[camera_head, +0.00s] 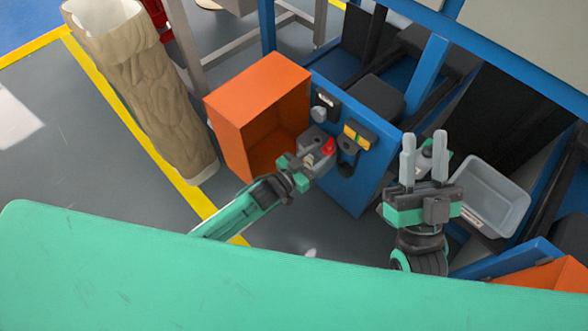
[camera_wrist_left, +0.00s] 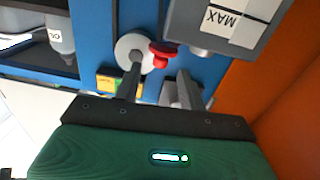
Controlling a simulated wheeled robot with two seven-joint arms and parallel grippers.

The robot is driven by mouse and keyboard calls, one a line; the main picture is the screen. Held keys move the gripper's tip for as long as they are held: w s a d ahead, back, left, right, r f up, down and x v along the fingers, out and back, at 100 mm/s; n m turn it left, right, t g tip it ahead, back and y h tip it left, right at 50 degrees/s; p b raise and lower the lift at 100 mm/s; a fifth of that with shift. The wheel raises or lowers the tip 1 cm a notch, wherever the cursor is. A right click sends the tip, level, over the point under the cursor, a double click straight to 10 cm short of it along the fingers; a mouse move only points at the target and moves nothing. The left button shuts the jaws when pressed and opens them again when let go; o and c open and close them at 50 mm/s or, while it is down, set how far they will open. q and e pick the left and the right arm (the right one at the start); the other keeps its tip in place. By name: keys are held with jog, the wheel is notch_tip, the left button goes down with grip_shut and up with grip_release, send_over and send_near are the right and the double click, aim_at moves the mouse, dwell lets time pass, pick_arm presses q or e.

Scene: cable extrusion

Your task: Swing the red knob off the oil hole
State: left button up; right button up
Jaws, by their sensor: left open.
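The red knob (camera_head: 328,146) sticks out from the front of the blue machine panel. In the left wrist view the red knob (camera_wrist_left: 163,52) shows between my left fingers, beside a pale round disc (camera_wrist_left: 128,43). I cannot tell whether the fingers touch it. The oil hole cannot be made out. My left gripper (camera_head: 314,158) is open at the panel; its fingers also show in the left wrist view (camera_wrist_left: 160,72). My right gripper (camera_head: 424,150) points away from me with its fingers apart, well to the right of the knob.
An open orange box (camera_head: 258,100) stands left of the panel. A grey block marked MAX (camera_wrist_left: 225,25) is close to the knob. A bottle (camera_wrist_left: 60,35) and a grey tray (camera_head: 490,197) are to the side. A beige column-like sack (camera_head: 140,90) stands at left.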

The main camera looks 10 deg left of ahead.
pick_arm(q)
jog(key=p+v, duration=0.2)
jog(key=v, duration=0.9)
pick_arm(e)
jog(key=w+a+f+g, duration=0.1)
jog(key=a+f+g, duration=0.2)
jog(key=f+g, duration=0.3)
jog(key=shift+w+f+g, duration=0.2)
jog(key=shift+f+g, duration=0.1)
jog(key=shift+f, duration=1.4)
